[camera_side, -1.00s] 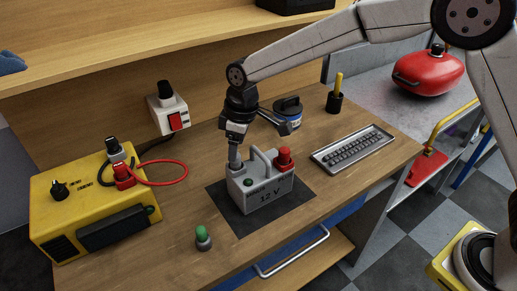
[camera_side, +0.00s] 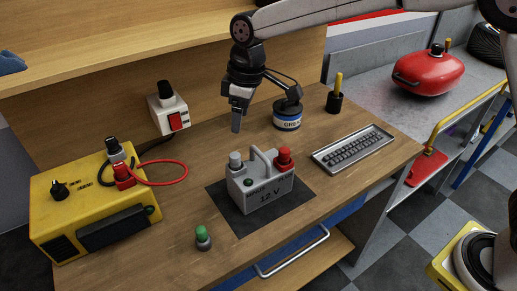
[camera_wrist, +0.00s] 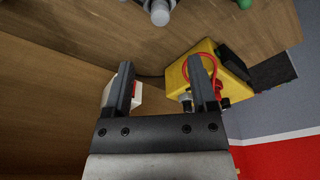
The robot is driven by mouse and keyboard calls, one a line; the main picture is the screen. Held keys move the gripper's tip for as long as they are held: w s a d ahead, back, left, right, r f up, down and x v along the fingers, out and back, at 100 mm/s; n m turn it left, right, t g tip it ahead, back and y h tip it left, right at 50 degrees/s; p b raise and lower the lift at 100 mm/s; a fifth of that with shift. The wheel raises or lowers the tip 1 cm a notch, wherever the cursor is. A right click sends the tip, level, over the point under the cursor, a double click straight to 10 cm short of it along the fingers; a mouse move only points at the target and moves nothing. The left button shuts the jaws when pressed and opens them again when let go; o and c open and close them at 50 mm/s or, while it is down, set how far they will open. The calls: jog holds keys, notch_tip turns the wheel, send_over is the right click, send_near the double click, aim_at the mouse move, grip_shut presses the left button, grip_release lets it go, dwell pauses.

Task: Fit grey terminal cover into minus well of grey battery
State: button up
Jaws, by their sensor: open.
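The grey battery (camera_side: 262,191), marked 12 V, stands upright on a dark mat (camera_side: 229,221). The grey terminal cover (camera_side: 235,161) stands upright at the left end of its top, at the minus well; how deep it sits is hidden. A red cover (camera_side: 284,159) is at the right end, with the handle between them. My gripper (camera_side: 236,129) is above and slightly behind the grey cover, apart from it, open and empty. In the wrist view the open fingers (camera_wrist: 162,72) have nothing between them; a grey cylindrical part (camera_wrist: 160,13) shows at the top edge.
A yellow charger (camera_side: 95,205) with a red cable loop stands left. A green-topped grey part (camera_side: 203,238) stands in front. Bench between charger and mat is clear.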

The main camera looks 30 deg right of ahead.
jog(key=s+d+f+m, duration=0.4)
jog(key=s+d+f, duration=0.1)
jog(key=s+d, duration=0.5)
jog(key=s+d+f+m+t+h, duration=0.1)
jog(key=s+d+f+m, duration=0.4)
jog(key=s+d, duration=0.5)
jog(key=shift+d+f, duration=0.35)
jog(key=shift+d, duration=0.2)
dwell(0.5)
